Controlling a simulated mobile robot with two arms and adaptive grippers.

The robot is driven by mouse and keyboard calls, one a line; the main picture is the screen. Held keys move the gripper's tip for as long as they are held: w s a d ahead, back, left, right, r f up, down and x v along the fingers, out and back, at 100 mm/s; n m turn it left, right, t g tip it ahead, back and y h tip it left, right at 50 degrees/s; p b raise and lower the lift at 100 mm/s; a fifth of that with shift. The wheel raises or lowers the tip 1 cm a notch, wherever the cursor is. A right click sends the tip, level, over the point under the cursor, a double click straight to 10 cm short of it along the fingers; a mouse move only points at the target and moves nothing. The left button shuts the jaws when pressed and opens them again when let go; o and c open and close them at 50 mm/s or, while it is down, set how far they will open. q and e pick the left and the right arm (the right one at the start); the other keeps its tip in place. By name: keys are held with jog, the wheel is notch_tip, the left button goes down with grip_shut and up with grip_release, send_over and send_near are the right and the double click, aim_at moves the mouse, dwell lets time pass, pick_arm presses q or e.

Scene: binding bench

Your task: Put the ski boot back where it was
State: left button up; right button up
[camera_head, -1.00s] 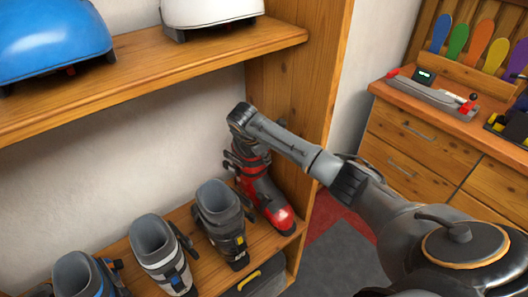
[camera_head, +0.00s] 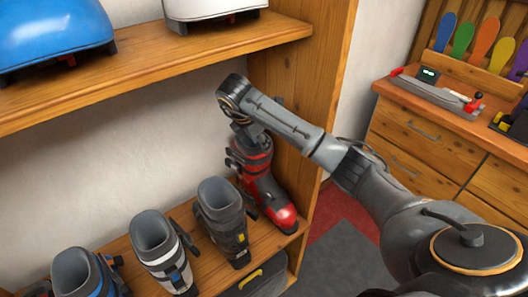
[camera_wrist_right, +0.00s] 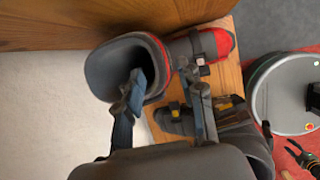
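The red and black ski boot (camera_head: 262,188) stands upright at the right end of the lower shelf, next to the side panel. In the right wrist view its grey cuff (camera_wrist_right: 118,52) and red toe (camera_wrist_right: 219,42) show. My right gripper (camera_wrist_right: 164,78) is above the boot in the head view, with its fingertips hidden behind the wrist. In the wrist view its fingers are apart, one over the cuff opening and one outside the cuff. A small dark claw (camera_wrist_right: 292,150) at the wrist view's lower right looks like my left gripper; its opening is unclear.
A dark grey boot (camera_head: 225,215), a white and black boot (camera_head: 163,252) and a blue-trimmed boot (camera_head: 85,275) stand left on the lower shelf (camera_head: 268,238). The upper shelf (camera_head: 200,62) holds blue and white items. A drawer bench (camera_head: 425,145) stands right.

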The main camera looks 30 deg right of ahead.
jog(key=shift+v, duration=1.95)
jog(key=shift+f, duration=0.1)
